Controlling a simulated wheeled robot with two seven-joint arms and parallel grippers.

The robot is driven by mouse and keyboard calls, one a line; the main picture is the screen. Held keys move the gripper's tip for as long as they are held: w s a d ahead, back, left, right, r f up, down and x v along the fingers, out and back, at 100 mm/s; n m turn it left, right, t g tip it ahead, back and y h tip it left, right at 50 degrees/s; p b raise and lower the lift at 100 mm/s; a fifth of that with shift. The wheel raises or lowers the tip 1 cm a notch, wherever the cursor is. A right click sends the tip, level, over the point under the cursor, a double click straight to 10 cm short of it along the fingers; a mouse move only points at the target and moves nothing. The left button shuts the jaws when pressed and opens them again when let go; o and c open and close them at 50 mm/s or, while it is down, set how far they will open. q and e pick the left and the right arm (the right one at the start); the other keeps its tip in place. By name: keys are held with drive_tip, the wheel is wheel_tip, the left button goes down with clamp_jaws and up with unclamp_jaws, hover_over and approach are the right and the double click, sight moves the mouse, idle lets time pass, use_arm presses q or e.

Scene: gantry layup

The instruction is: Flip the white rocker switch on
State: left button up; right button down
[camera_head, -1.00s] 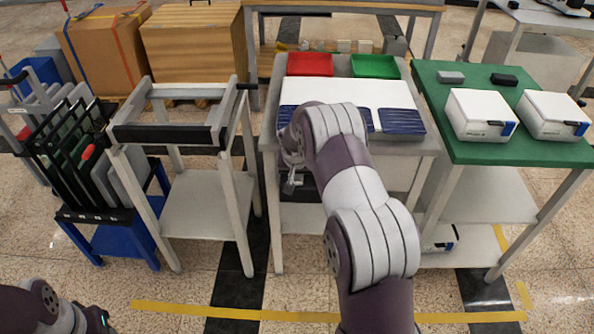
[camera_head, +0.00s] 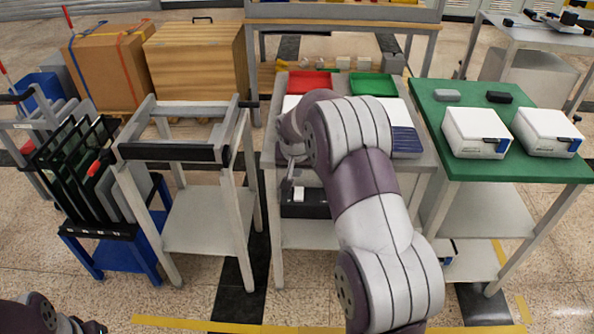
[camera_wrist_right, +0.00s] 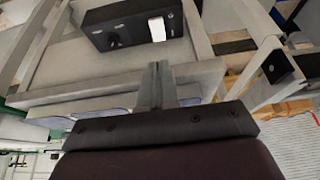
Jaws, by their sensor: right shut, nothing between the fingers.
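The white rocker switch (camera_head: 298,194) sits on a black box (camera_head: 318,210) at the front of the middle grey bench, below its top. In the right wrist view the white rocker (camera_wrist_right: 157,29) stands out on the box's dark face (camera_wrist_right: 127,20), beside a round black knob (camera_wrist_right: 113,40). I cannot tell which way the rocker is tilted. My right gripper (camera_head: 290,178) is just above the switch in the head view. In the wrist view its fingers (camera_wrist_right: 157,70) are together and empty, pointing towards the rocker, with a visible gap. My left gripper is out of view.
The middle bench holds a red tray (camera_head: 309,82), a green tray (camera_head: 372,84) and blue-and-white panels (camera_head: 405,141). A green-topped table (camera_head: 455,164) with white boxes stands right. An empty grey frame cart (camera_head: 208,207) stands left, beside a rack of dark panels (camera_head: 75,160).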

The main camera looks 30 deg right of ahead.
drive_tip(key=shift+w+d, duration=0.2)
drive_tip(key=shift+w, duration=0.35)
drive_tip(key=b, duration=0.1)
approach(297, 191)
drive_tip(key=x, duration=0.7)
drive_tip(key=shift+w+d+r, duration=0.1)
drive_tip(key=shift+w+r, duration=0.05)
drive_tip(key=shift+w, duration=0.05)
drive_tip(key=shift+f+b, duration=0.2)
drive_tip(key=shift+b, duration=0.1)
drive_tip(key=shift+w, duration=0.1)
drive_tip(key=shift+f, duration=0.15)
